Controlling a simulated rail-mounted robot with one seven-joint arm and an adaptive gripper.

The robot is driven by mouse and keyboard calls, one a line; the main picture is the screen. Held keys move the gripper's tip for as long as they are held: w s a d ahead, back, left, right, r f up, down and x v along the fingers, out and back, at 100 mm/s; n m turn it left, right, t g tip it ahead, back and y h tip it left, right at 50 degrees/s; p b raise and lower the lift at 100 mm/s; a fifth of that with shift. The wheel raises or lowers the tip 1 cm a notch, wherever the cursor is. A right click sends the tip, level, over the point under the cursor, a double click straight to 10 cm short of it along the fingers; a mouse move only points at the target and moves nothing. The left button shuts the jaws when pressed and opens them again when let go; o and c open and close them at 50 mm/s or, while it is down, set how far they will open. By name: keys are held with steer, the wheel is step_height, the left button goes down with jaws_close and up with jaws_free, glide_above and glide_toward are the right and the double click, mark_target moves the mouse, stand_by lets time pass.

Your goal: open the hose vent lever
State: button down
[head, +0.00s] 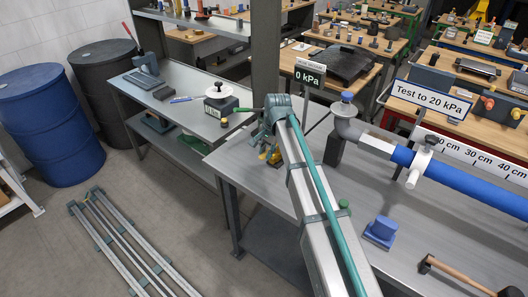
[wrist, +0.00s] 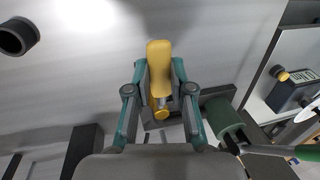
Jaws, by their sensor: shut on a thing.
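A yellow lever (wrist: 159,55) stands between the fingers of my gripper (wrist: 159,72) in the wrist view. The teal fingers are shut on it from both sides, and its rounded end sticks out past the fingertips. A yellow round part (wrist: 161,111) shows below it, nearer my palm. In the head view my gripper (head: 265,146) is low over the near left part of the metal bench (head: 320,195). A small yellow patch (head: 273,157) shows there beside it. My arm hides most of the lever and its mount in that view.
A display (head: 309,77) reads 0 kPa. A blue block (head: 381,231) and a mallet (head: 455,275) are on the bench. The left bench holds a black-and-white device (head: 220,101).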

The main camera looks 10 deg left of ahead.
steer(key=shift+w, duration=0.1)
steer(key=c, duration=1)
jaws_free()
steer(key=r, duration=0.4)
steer(key=s+d+r, duration=0.1)
steer(key=r, duration=0.3)
steer(key=d+r, duration=0.1)
steer(key=r, duration=0.2)
steer(key=shift+s+r, duration=0.15)
steer(key=shift+r, duration=0.25)
